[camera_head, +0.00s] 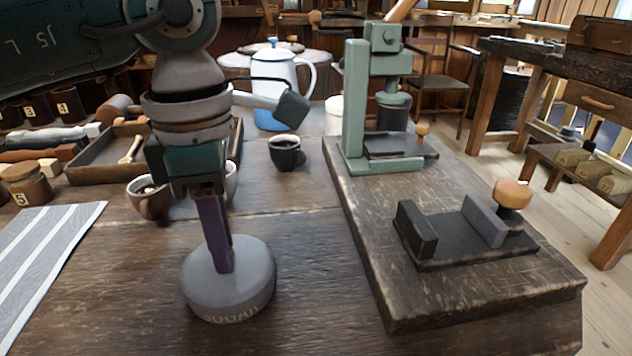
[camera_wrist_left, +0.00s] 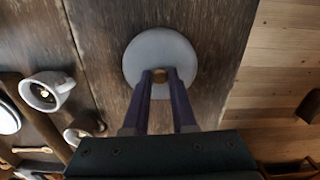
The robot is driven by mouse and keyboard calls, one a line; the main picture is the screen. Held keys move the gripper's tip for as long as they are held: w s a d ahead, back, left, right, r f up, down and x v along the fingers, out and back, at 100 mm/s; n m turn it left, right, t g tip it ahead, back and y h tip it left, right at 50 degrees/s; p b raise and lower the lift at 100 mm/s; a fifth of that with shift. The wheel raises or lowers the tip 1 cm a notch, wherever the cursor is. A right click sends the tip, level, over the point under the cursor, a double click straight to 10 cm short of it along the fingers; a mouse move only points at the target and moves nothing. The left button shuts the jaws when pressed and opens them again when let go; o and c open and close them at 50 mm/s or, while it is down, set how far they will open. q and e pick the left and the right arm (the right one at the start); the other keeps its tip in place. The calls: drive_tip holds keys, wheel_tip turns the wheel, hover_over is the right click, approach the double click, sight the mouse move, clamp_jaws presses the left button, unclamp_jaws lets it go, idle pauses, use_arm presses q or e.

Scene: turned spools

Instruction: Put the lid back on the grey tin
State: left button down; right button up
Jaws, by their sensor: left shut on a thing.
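In the left wrist view the lid (camera_wrist_left: 160,47) shows as a pale disc, and the knob (camera_wrist_left: 160,75) sits between the fingertips. Whether the lid is fully seated cannot be told. My right gripper is out of view.
Behind the tin are a brown cup (camera_head: 148,203), a dark mug (camera_head: 286,156) and a blue-white pot (camera_head: 270,118). A striped cloth (camera_head: 45,255) lies at left. A raised board (camera_head: 400,270) with a green press (camera_head: 357,110) is at right. Table around the tin is clear.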

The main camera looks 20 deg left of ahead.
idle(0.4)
use_arm(q)
drive_tip(key=shift+c, duration=0.8)
unclamp_jaws()
drive_tip(key=shift+r, duration=0.1)
drive_tip(key=shift+r+p, duration=2.7)
drive_tip(key=shift+r, duration=0.75)
clamp_jaws()
